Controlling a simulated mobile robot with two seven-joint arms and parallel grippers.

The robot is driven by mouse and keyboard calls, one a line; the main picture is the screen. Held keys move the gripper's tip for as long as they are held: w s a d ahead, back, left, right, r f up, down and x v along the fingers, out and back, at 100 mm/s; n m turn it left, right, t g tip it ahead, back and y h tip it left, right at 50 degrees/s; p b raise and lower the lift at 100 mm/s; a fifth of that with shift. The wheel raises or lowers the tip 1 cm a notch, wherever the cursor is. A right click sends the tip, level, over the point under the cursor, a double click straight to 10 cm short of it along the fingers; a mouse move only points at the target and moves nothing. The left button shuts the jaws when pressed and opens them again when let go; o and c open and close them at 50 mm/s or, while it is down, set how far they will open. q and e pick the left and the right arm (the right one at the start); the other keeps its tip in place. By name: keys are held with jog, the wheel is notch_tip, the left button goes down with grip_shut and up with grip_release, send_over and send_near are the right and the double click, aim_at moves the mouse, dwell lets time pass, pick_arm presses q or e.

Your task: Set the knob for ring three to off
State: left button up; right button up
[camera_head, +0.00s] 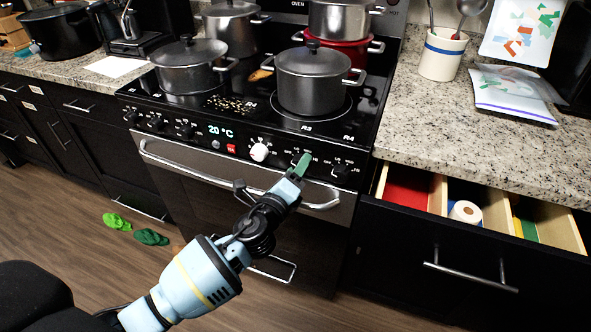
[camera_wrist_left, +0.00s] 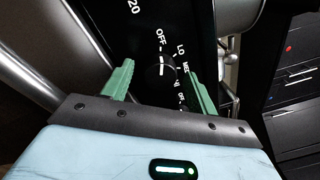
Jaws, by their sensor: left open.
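My left gripper (camera_head: 303,166) is open in front of the stove's control panel, right of the white knob (camera_head: 259,152). In the left wrist view its green fingers (camera_wrist_left: 157,84) stand apart, one on each side of a black knob (camera_wrist_left: 158,73), with no visible contact. A short white mark on this knob points up, roughly towards the OFF label. LO and MED are printed to its right. In the head view my gripper hides this knob. The ring marked R3 (camera_head: 306,129) carries a lidded grey pot (camera_head: 312,82). My right gripper is not in view.
Another black knob (camera_head: 342,172) sits to the right on the panel. The oven handle (camera_head: 205,178) runs below. An open drawer (camera_head: 455,244) juts out at the right. Several pots stand on the cooktop. Green slippers (camera_head: 150,237) lie on the floor.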

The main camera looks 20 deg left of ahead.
pick_arm(q)
jog(key=s, duration=0.7)
jog(key=shift+s+a+f, duration=0.2)
jog(key=shift+s+a, duration=0.15)
jog(key=shift+s, duration=0.05)
